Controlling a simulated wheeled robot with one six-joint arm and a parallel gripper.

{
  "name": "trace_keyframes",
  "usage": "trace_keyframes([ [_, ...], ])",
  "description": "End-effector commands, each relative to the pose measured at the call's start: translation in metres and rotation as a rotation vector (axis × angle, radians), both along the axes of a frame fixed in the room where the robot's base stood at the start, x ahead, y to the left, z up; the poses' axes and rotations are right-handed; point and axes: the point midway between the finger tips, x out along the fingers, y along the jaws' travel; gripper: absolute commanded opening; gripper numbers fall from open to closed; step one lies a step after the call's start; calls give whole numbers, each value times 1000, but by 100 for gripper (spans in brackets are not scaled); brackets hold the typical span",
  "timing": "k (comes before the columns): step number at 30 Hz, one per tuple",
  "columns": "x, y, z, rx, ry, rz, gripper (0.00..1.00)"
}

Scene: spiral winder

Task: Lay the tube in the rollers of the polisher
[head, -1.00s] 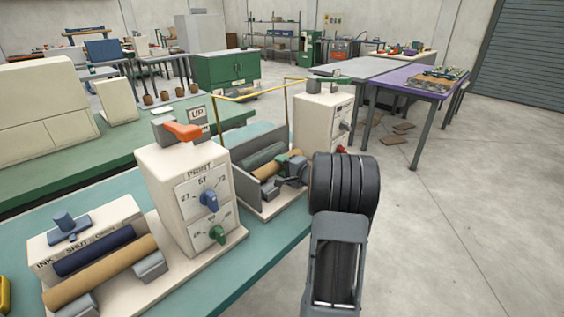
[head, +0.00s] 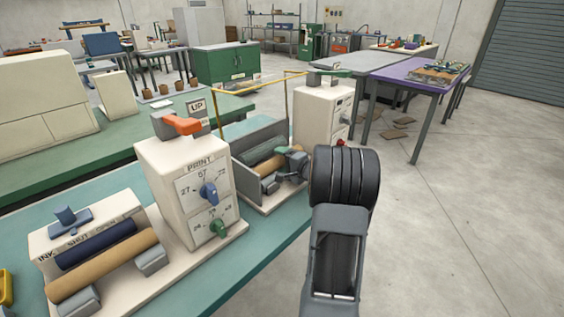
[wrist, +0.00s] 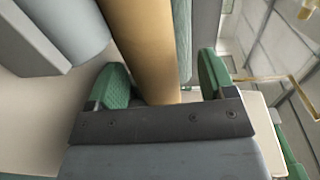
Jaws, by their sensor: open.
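A tan tube (head: 270,166) lies in the grey-walled trough (head: 262,140) of the machine in the middle of the bench, beside a dark green-grey roller (head: 264,152). I cannot tell whether this machine is the polisher; no such label shows. My gripper (head: 293,160) is at the right end of the trough, near the tube's end. In the wrist view its green-padded jaws (wrist: 160,82) are open, one on each side of the tan tube (wrist: 145,40), with gaps visible. A pale blue-grey roller (wrist: 75,25) shows left of the tube there. The tube's far end is out of the wrist view.
A cream PRINT box (head: 190,190) with dials stands left of the trough. An INK unit (head: 100,240) with a dark blue roller and another tan cylinder (head: 103,265) is at front left. A yellow rail (head: 262,83) runs above the trough. Open floor lies right.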

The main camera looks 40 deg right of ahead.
Motion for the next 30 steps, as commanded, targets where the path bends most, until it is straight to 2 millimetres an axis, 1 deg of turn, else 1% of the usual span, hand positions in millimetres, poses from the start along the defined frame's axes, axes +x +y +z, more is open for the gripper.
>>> trace_keyframes([
  [5, -24, -5, 6, 1, -1, -5, 76],
  [12, -72, -14, 13, 0, -1, -5, 76],
  [18, -106, -20, 16, 1, -1, -4, 76],
  [24, -126, -23, 18, 1, -1, -2, 76],
  [30, -132, -24, 18, -1, -1, 0, 76],
])
